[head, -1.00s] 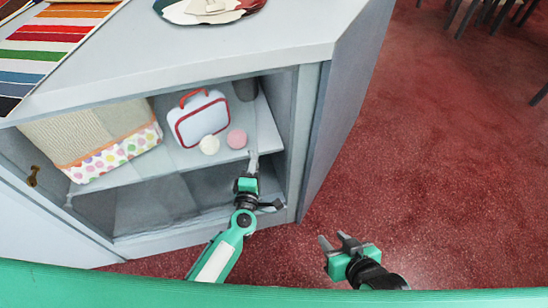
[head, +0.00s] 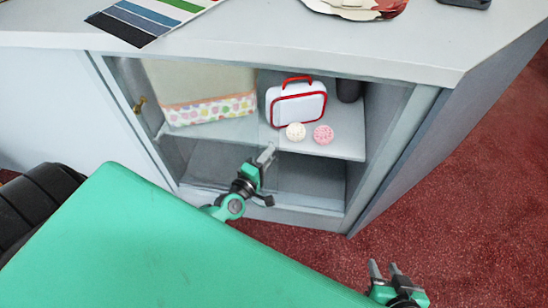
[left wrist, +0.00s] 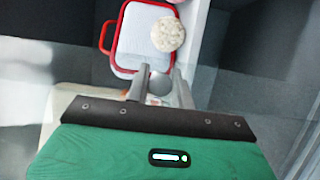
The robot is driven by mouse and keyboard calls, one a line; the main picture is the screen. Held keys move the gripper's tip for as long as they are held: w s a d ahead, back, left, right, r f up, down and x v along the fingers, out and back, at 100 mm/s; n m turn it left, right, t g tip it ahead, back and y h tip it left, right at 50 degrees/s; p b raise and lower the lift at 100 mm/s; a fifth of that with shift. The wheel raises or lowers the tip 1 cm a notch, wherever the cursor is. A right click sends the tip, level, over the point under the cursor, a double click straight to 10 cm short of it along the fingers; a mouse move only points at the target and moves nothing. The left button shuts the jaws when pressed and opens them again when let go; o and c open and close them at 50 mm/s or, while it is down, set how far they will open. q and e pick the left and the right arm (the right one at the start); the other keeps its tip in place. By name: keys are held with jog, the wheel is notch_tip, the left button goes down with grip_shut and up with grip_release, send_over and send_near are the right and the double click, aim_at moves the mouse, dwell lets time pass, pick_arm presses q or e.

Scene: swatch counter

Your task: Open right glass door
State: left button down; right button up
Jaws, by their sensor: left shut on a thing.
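The right glass door is clear and its pane hardly shows in the cabinet opening; I cannot tell how far it stands open. My left gripper (head: 266,154) is at the front of the opening, below the shelf front. In the left wrist view its two fingers (left wrist: 159,84) close on a small round grey knob (left wrist: 158,87), which appears to be the door's knob. The knob is hidden in the head view. My right gripper (head: 384,266) is open and empty, low over the red floor, right of the cabinet.
On the shelf are a white case with red trim (head: 297,104), a white ball (head: 296,131), a pink ball (head: 323,134), a dark cylinder (head: 350,90) and a dotted fabric box (head: 208,105). The counter top (head: 250,40) overhangs the opening. Red floor (head: 470,200) is clear at right.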

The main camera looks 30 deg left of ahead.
pick_arm(q)
jog(key=shift+f, duration=0.1)
jog(key=c, duration=1.3)
grip_release()
jog(key=shift+o, duration=0.2)
jog(key=shift+s, duration=0.1)
jog(key=s+a, duration=0.1)
jog(key=s, duration=1.2)
jog(key=shift+s, duration=0.35)
pick_arm(e)
jog(key=shift+s+d, duration=0.15)
jog(key=shift+d, duration=0.1)
